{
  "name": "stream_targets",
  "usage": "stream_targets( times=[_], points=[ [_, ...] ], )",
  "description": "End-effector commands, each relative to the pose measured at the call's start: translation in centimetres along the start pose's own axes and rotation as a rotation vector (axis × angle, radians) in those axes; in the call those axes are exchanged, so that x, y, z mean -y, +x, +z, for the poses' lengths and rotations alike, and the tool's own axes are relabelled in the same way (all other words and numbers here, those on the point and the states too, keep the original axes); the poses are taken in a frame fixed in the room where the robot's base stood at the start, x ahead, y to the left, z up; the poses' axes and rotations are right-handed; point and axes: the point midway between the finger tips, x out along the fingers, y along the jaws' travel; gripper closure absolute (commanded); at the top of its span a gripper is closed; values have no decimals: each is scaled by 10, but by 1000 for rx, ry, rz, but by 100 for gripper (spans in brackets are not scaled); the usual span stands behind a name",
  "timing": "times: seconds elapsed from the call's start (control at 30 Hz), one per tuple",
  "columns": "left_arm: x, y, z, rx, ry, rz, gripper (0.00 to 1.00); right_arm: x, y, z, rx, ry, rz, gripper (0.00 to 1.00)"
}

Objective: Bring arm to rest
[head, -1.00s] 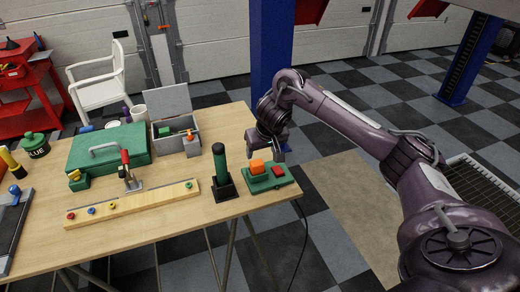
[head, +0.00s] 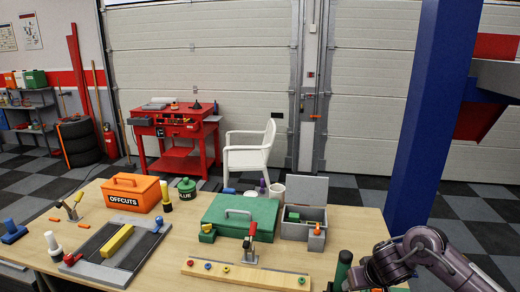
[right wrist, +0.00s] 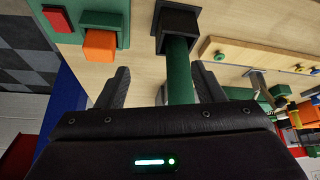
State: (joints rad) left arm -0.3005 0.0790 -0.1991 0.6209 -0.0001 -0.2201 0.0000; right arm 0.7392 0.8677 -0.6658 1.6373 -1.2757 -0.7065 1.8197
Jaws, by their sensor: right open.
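My right arm comes in at the lower right of the head view, and its gripper end is cut off by the bottom edge. In the right wrist view my right gripper (right wrist: 162,88) is open, with its two fingers spread. A green post (right wrist: 180,68) on a black square base (right wrist: 178,25) appears between the fingers in the picture, nearer the right one. I cannot tell its depth from them. The post's top shows in the head view (head: 343,268), beside my arm. No object is seen gripped. My left gripper is not in view.
The wrist view shows an orange block (right wrist: 100,45) and a red button (right wrist: 60,18) on a green base. On the workbench stand a green case (head: 240,213), a grey box (head: 303,229), a wooden strip (head: 235,274) and an orange offcuts box (head: 133,192). A blue column (head: 425,110) rises behind my arm.

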Motion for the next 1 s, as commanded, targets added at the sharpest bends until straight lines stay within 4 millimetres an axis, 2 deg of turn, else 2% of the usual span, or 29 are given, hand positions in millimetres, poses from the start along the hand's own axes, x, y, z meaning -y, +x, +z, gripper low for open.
stream_targets(
  times=[0.03,0.1,0.2,0.33,0.47,0.7,1.0],
  points=[
    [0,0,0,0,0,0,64,42,11,15,-31,-80,-52,38],
    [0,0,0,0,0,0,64,87,14,27,-97,-168,-96,38],
    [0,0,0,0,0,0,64,136,7,47,-172,-243,-131,38],
    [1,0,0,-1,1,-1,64,168,-12,75,-217,-268,-132,38],
    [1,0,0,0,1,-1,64,168,-34,108,-184,-243,-98,38],
    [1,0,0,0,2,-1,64,141,-58,161,-48,-193,-50,38],
    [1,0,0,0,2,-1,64,112,-82,218,118,-143,-41,38]
  ],
)
